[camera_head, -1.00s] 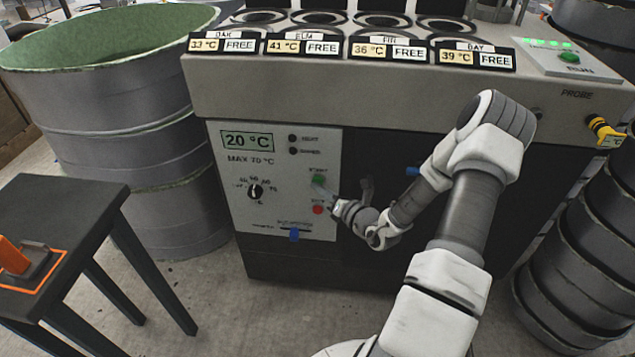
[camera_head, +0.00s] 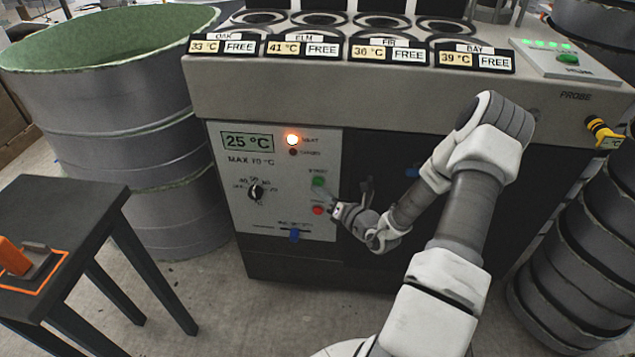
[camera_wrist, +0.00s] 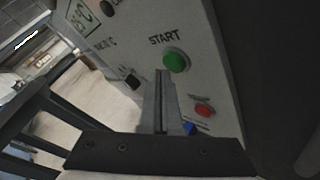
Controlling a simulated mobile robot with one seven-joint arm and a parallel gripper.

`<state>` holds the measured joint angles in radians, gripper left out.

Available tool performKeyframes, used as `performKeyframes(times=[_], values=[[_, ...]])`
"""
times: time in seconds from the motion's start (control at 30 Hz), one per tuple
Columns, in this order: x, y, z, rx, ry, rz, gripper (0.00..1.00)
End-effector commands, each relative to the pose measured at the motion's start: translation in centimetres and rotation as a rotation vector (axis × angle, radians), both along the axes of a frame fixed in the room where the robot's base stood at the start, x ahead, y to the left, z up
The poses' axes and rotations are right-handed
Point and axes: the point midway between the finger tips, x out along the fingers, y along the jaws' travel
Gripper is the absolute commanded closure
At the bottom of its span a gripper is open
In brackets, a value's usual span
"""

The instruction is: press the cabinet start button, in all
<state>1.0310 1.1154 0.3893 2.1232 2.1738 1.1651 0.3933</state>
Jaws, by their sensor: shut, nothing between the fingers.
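The cabinet (camera_head: 400,105) stands ahead with a white control panel (camera_head: 235,180) on its front left. The green start button (camera_head: 318,182) sits on the panel above a red button (camera_head: 318,210). The start button also shows in the wrist view (camera_wrist: 176,61), under the word START. My gripper (camera_head: 332,202) is shut and empty, its fingertips close to the panel just below and right of the start button. In the wrist view my fingers (camera_wrist: 163,78) point up beside the green button; I cannot tell whether they touch it.
A black dial (camera_head: 256,192) and a blue slider knob (camera_head: 294,235) are on the panel. A dark table (camera_head: 85,210) with an orange-handled tool stands at left. Large grey drums (camera_head: 130,120) stand behind it. Stacked dark rings (camera_head: 575,270) stand at right.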

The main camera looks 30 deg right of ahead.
Motion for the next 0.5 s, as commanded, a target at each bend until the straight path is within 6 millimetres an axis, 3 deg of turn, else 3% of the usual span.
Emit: performKeyframes(times=[0.5], values=[[-0.97,0.67,0.03,0.002,0.002,0.001,1.0]])
